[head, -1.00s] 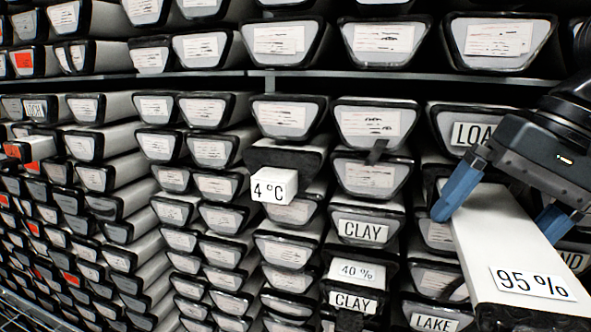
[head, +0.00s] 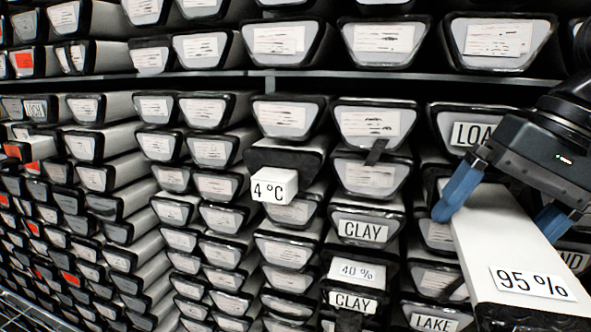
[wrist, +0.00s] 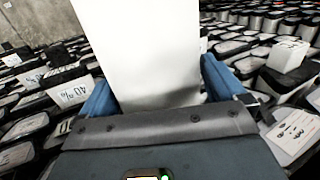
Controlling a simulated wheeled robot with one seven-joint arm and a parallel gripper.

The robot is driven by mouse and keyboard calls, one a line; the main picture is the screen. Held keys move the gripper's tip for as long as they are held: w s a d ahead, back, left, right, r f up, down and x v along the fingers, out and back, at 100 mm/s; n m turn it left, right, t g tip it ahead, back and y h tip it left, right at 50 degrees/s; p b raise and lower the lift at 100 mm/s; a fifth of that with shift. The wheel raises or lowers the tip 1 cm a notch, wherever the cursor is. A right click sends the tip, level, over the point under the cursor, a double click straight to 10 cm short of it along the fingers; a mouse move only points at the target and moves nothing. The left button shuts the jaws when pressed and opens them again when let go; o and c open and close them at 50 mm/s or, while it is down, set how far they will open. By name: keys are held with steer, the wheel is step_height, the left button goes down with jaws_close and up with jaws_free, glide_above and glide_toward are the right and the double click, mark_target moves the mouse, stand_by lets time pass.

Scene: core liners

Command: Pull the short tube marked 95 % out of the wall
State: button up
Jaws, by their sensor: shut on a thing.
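The short tube marked 95 % (head: 500,235) sticks far out of the wall at the lower right in the head view. It is white with a black end at the front, and its label faces up and forward. My gripper (head: 505,205) is shut on this tube, with one blue finger on each side of it; the right finger is partly hidden. In the wrist view the white tube (wrist: 150,50) runs up from between the blue fingers of my gripper (wrist: 160,92). Whether the tube's rear end is still inside the wall is hidden.
Tubes with labelled ends fill the wall. A tube marked 4°C (head: 274,188) and one marked 40 % (head: 357,271) stick out left of my gripper. Tubes marked CLAY (head: 362,229) and LAKE (head: 433,321) are close by. A metal shelf edge (head: 330,75) runs across above.

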mark_target(546, 312)
steer(key=shift+r, duration=0.1)
steer(key=shift+c, duration=1.1)
steer(key=shift+p, duration=0.4)
steer(key=shift+s+a+p, duration=0.6)
steer(key=shift+s, duration=1.25)
steer(key=shift+s+a+p, duration=0.55)
steer(key=shift+s+a, duration=0.05)
steer(key=shift+s, duration=1.25)
steer(key=shift+s+a+p, duration=0.6)
steer(key=shift+s, duration=1.25)
steer(key=shift+s+a, duration=0.15)
steer(key=shift+s, duration=0.25)
